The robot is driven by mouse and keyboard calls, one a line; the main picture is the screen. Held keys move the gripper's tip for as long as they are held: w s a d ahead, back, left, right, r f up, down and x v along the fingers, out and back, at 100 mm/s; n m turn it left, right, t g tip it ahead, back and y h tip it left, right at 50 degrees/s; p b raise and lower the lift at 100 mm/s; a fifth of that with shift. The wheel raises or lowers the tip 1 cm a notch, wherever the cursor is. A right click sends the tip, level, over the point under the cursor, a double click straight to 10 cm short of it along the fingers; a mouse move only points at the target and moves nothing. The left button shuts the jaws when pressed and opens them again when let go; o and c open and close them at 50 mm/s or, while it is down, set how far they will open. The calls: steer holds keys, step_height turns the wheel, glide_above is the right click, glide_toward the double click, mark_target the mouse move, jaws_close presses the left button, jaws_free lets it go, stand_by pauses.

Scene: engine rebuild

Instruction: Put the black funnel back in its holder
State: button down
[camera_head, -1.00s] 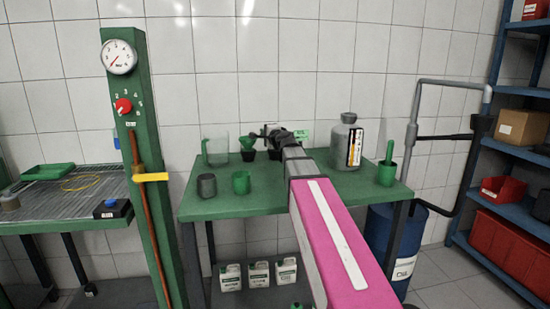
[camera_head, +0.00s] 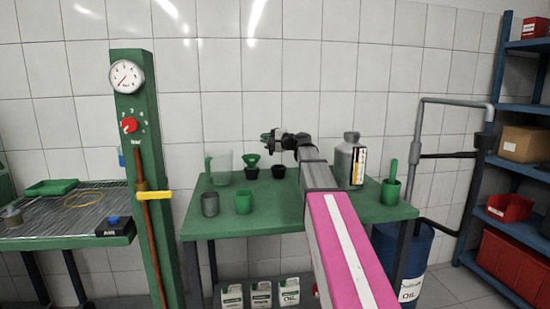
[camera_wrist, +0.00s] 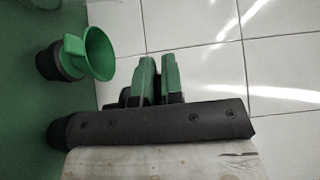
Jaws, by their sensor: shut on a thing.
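My gripper (camera_head: 272,136) is raised above the back of the green table, pointing left. In the wrist view its green-faced fingers (camera_wrist: 157,80) are close together, with dark parts around them. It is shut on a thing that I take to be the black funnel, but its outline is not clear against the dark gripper. A black holder (camera_head: 279,172) stands on the table below my gripper, apart from it. A dark cup shape, likely this holder (camera_wrist: 60,130), is partly hidden by the gripper body in the wrist view. A green funnel (camera_head: 250,160) sits in the neighbouring black holder (camera_wrist: 45,62).
The green table (camera_head: 280,212) also bears a clear jug (camera_head: 219,166), a grey cup (camera_head: 209,204), a green cup (camera_head: 243,202), a grey bottle (camera_head: 347,160) and a green container (camera_head: 390,191). A green post (camera_head: 150,220) stands at left. The table's front middle is clear.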

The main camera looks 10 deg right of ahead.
steer(key=w+d+f, duration=0.1)
steer(key=w+d, duration=0.1)
steer(key=w+d+f, duration=0.2)
steer(key=shift+w+d+f, duration=0.1)
steer(key=shift+d+f, duration=0.1)
steer(key=shift+f, duration=2.1)
steer(key=shift+f, duration=0.1)
steer(key=shift+f, duration=0.35)
steer(key=shift+f, duration=0.2)
steer(key=c, duration=1.3)
jaws_free()
steer(key=shift+o, duration=0.2)
steer(key=shift+r, duration=0.15)
